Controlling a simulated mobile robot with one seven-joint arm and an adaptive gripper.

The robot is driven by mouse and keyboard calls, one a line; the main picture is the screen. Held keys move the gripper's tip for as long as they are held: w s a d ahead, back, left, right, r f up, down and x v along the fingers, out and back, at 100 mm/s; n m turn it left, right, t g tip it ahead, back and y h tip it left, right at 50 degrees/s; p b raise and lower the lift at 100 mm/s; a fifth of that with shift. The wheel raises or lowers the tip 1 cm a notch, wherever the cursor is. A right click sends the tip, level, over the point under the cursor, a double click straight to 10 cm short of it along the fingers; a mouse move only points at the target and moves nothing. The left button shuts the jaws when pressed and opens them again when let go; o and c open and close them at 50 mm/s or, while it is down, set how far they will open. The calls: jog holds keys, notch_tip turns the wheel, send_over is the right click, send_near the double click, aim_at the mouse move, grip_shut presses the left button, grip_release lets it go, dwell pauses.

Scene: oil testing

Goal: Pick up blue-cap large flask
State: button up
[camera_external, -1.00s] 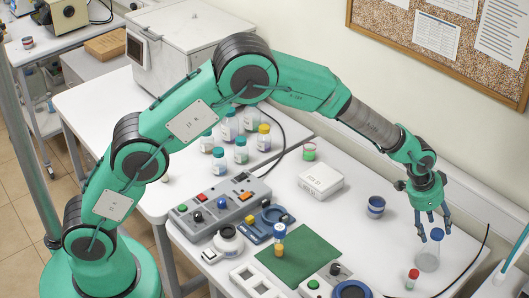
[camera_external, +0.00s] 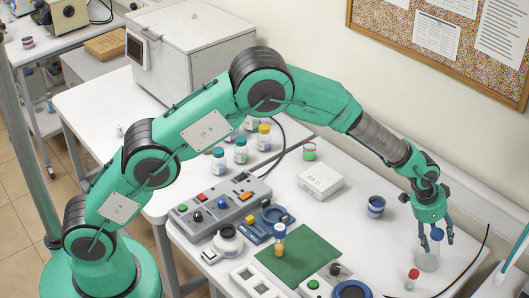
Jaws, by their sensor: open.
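The blue-cap large flask (camera_external: 429,258) is a clear, wide-based flask standing upright on the white table at the right. Its blue cap (camera_external: 437,234) shows between the fingers of my gripper (camera_external: 436,238). My gripper points down over the flask with its fingers open around the cap. I cannot tell whether any finger touches it. Part of the flask's neck is hidden by the fingers.
A small red-capped vial (camera_external: 411,279) stands just in front of the flask. A dark blue cup (camera_external: 376,206) and a white box (camera_external: 320,181) stand to the left. A black cable (camera_external: 473,262) runs along the right.

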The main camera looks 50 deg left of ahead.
aim_at(440, 232)
dwell(0.4)
grip_shut()
jog(key=shift+r, duration=0.1)
jog(key=shift+r, duration=1.5)
jog(key=shift+s+a+r, duration=0.15)
jog(key=shift+s+r, duration=0.05)
jog(key=shift+s, duration=0.05)
jog(key=s+a+r, duration=0.1)
jog(key=s+a, duration=0.6)
jog(key=s, duration=0.6)
jog(key=shift+s+a+r, duration=0.15)
jog(key=shift+a+r, duration=0.05)
jog(key=shift+a, duration=0.15)
